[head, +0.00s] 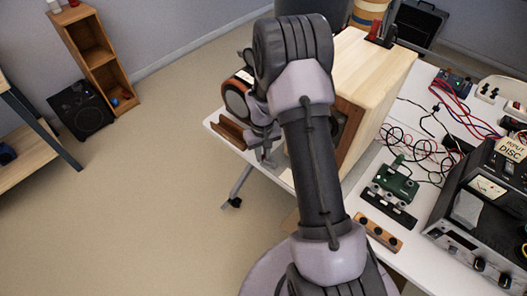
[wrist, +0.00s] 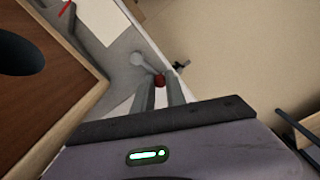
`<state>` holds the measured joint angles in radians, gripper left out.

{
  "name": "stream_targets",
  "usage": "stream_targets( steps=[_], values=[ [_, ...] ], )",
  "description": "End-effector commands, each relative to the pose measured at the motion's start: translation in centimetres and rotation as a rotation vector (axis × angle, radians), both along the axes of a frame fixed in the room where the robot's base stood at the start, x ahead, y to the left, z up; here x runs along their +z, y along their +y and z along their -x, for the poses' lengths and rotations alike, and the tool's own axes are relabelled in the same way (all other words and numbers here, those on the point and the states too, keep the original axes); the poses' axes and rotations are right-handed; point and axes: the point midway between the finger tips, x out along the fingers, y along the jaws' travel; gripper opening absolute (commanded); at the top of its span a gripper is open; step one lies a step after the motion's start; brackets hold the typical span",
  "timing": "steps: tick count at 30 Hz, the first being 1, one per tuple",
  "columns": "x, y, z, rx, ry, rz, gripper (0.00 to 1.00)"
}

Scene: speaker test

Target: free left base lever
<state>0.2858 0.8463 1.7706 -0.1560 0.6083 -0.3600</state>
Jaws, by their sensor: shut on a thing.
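My gripper (wrist: 160,92) is shut on the red tip of a lever, which I take to be the left base lever (wrist: 159,79). The lever's grey arm runs up and left to a round grey pivot (wrist: 138,59) on a grey base plate (wrist: 128,40) near the table's edge. In the head view my gripper (head: 264,150) is low beside the wooden cabinet (head: 372,75); the lever is too small to make out there. A second grey bar with a red part (wrist: 67,9) shows at the top left of the wrist view.
The cabinet's brown face fills the left of the wrist view, close to my gripper. A round orange-rimmed part (head: 237,103) and a brown wooden holder (head: 229,134) are left of my arm. Cables and a meter unit (head: 480,205) are on the right. Floor at left is open.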

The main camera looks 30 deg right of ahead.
Motion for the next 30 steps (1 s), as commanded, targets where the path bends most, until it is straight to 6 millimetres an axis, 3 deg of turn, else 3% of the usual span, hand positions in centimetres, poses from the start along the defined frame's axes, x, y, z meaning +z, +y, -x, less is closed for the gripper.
stream_targets(
  steps=[30],
  values=[
    [0.1, 2.1, 3.3, 0.884, 0.0, 0.0, 0.0]
  ],
)
